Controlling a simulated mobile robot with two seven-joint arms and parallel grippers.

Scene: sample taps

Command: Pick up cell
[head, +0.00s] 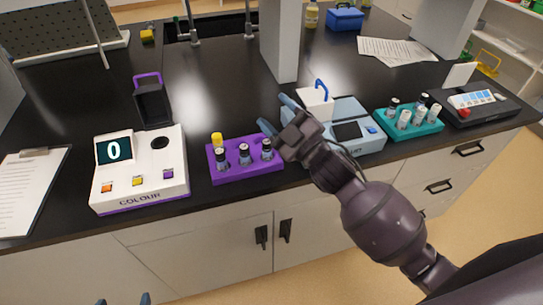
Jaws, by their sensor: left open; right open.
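A purple rack (240,171) stands near the counter's front edge. It holds several small dark-capped vials, such as the left one (222,159), the middle one (244,154) and the right one (267,149). A yellow-capped one (217,139) stands behind the left vial. Which of these is the cell I cannot tell. My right gripper (276,113) is open and empty, above and just behind the rack's right end; its arm comes in from the right. Only the fingertips of my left gripper (124,301) show at the bottom edge, apart and empty, away from the counter top.
A white COLOUR meter (167,185) with a round hole reads 0; a black cover (153,105) with purple handle stands behind. A grey-blue instrument (370,143), partly behind my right arm, a teal rack (430,128) of vials and a black device (492,113) stand right. A clipboard (28,190) lies left.

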